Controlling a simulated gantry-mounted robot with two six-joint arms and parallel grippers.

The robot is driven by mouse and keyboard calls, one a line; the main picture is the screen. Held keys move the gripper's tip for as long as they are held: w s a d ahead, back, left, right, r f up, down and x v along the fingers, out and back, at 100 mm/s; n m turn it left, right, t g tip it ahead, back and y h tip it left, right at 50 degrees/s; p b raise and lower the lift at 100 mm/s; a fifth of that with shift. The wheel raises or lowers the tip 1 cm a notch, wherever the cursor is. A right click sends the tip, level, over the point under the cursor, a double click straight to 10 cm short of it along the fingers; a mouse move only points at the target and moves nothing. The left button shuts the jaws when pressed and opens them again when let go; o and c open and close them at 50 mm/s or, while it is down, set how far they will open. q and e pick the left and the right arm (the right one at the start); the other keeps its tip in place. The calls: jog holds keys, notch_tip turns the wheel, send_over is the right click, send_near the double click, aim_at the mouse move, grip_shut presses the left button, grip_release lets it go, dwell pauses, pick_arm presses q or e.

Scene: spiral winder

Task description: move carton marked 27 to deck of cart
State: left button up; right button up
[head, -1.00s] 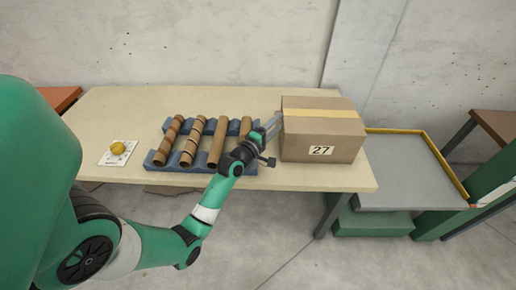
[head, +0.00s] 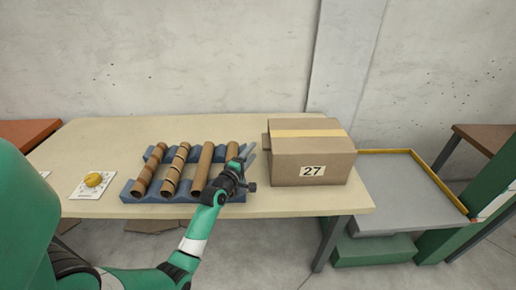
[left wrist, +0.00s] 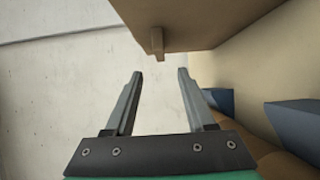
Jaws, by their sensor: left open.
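The carton marked 27 (head: 312,172) is a closed brown box with a tape strip on top and a white label on its front. It sits upright at the table's right end. A small brown tab (head: 265,141) sticks out from its left side and also shows in the left wrist view (left wrist: 157,43). My left gripper (head: 249,153) is open and empty, just left of the carton. In the left wrist view its fingers (left wrist: 160,75) point at the tab, with a gap between. The cart's grey deck (head: 405,195) is bare, right of the table. My right gripper is not in view.
A blue rack (head: 172,197) with several brown tubes lies left of the carton, close under my left gripper. A yellow round thing (head: 93,180) sits on a white card farther left. The cart deck has a yellow rim (head: 440,181). A wall stands behind.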

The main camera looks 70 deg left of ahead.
pick_arm(q)
jog(key=b+x, duration=0.3)
jog(key=x, duration=0.5)
jog(key=shift+c, duration=0.3)
grip_shut()
dwell(1.0)
